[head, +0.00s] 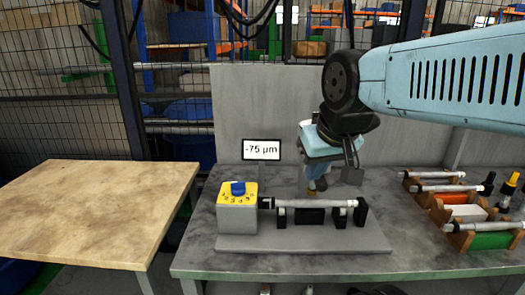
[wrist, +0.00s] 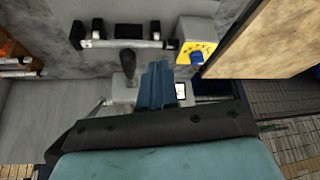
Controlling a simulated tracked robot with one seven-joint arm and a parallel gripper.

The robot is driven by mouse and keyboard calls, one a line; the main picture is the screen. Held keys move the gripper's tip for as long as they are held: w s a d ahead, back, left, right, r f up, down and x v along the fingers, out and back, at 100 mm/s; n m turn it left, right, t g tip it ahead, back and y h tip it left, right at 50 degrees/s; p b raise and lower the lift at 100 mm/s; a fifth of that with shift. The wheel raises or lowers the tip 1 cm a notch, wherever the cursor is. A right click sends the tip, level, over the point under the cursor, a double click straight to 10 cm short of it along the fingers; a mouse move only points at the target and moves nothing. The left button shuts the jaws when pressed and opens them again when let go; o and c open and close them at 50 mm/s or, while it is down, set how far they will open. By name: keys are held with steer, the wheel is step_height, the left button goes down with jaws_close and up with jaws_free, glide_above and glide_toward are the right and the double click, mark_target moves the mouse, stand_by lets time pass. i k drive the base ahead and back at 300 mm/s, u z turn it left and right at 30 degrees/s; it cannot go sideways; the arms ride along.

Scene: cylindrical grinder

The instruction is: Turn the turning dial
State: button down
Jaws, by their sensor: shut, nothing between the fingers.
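The turning dial is a blue knob (head: 238,187) on the yellow, numbered top face (head: 228,199) of a grey box at the left end of the grinder. In the wrist view the blue knob (wrist: 196,57) shows to the upper right of my fingers. My gripper (head: 318,184) hangs above and behind the grinder, to the right of the dial and apart from it. In the wrist view my gripper's blue fingers (wrist: 157,68) are shut together and empty. A small display (head: 261,149) behind the dial reads -75 µm.
A metal shaft (head: 310,203) lies across black supports right of the dial box. Wooden racks holding rods (head: 447,188) stand at the right. A bare wooden table (head: 90,215) is at the left. A grey panel (head: 275,100) and mesh fence stand behind the bench.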

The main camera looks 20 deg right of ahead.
mark_target(238, 189)
steer(key=u, duration=0.55)
steer(key=k, duration=1.1)
steer(key=z, duration=0.5)
steer(key=i, duration=1.5)
steer(key=u, duration=0.05)
